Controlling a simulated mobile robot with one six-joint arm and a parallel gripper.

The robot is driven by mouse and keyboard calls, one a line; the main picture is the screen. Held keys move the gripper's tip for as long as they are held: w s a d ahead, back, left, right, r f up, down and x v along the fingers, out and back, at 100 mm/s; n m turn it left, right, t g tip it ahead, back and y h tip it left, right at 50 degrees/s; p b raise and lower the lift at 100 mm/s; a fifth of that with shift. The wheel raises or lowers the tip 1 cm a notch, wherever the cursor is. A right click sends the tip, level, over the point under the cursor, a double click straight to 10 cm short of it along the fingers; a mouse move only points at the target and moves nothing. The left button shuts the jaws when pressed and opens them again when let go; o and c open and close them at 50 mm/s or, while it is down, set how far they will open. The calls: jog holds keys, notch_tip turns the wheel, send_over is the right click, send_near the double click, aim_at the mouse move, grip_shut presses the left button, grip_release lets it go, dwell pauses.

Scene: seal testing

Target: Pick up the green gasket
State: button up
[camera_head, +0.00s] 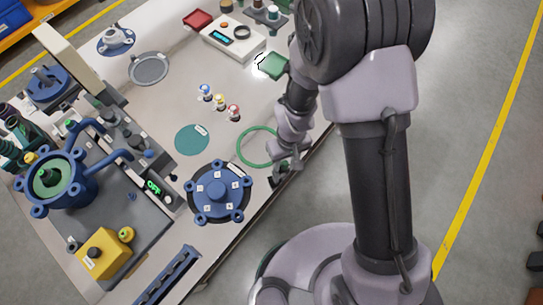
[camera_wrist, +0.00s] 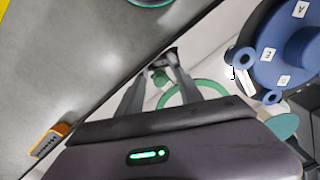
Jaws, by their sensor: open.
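The green gasket (camera_head: 240,153) is a thin ring lying flat on the light bench top, near the bench's right edge. My gripper (camera_head: 279,172) is at the ring's lower right side, low over the bench. In the wrist view the gasket (camera_wrist: 207,82) shows behind and to the right of my fingers, partly hidden by the right finger. My gripper (camera_wrist: 163,62) is open there, with a small green patch between the fingertips that I cannot identify. I cannot tell whether a finger touches the ring.
A blue bolted flange (camera_head: 219,192) stands just left of my gripper; it also shows in the wrist view (camera_wrist: 268,55). A teal disc (camera_head: 191,140) lies left of the gasket. Small colour-topped pieces (camera_head: 219,102) stand above it. The bench edge and open floor are to the right.

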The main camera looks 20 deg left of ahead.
grip_shut()
jog(key=shift+r, duration=0.1)
